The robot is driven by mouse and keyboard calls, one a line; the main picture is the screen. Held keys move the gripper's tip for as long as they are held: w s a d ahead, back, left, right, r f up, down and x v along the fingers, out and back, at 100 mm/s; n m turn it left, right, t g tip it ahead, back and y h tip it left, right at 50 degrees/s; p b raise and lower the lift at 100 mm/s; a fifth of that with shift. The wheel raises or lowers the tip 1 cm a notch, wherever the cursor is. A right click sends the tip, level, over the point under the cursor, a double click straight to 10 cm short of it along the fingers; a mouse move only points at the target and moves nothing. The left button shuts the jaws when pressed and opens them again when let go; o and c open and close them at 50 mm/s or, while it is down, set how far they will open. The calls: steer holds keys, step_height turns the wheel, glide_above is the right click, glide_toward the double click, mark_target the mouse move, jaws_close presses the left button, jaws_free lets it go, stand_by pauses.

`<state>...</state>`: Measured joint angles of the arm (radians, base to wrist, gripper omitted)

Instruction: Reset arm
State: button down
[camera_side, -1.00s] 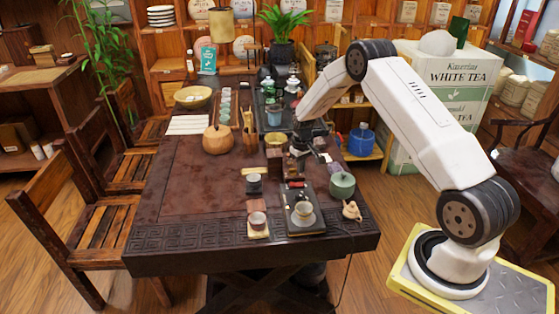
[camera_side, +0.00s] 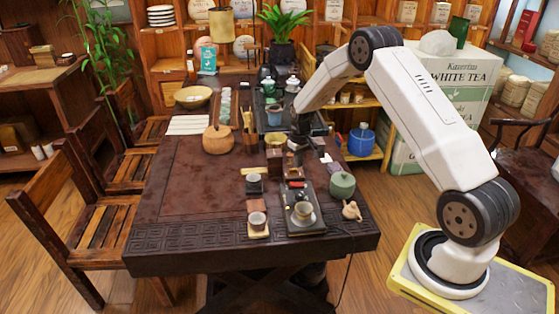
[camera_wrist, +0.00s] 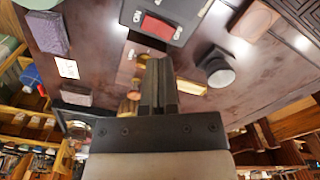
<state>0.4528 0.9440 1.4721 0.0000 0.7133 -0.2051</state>
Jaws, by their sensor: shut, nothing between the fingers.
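My gripper (camera_side: 297,150) hangs over the middle right of the dark tea table (camera_side: 185,195). In the wrist view its two dark fingers (camera_wrist: 158,68) are together, with nothing between them. The tray's red piece (camera_wrist: 158,27) shows beyond the fingers in the wrist view. A dark cup (camera_side: 254,185) on a pale strip is left of the tray and also shows in the wrist view (camera_wrist: 220,72).
A green jar (camera_side: 342,184) and a small teapot (camera_side: 351,210) stand right of the tray. A brown block (camera_side: 273,160) is close to the gripper. The table's left middle is clear.

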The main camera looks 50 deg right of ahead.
steer(key=s+a+r+n+t, duration=0.1)
steer(key=s+a+r, duration=0.2)
steer(key=a+r, duration=0.3)
steer(key=s+a+r, duration=0.3)
steer(key=a, duration=0.5)
steer(key=s+a+r+n+t, duration=0.1)
steer(key=s+a+r, duration=0.2)
steer(key=s+a, duration=0.6)
steer(key=s, duration=0.4)
steer(key=shift+r+n, duration=0.25)
steer(key=shift+n, duration=0.15)
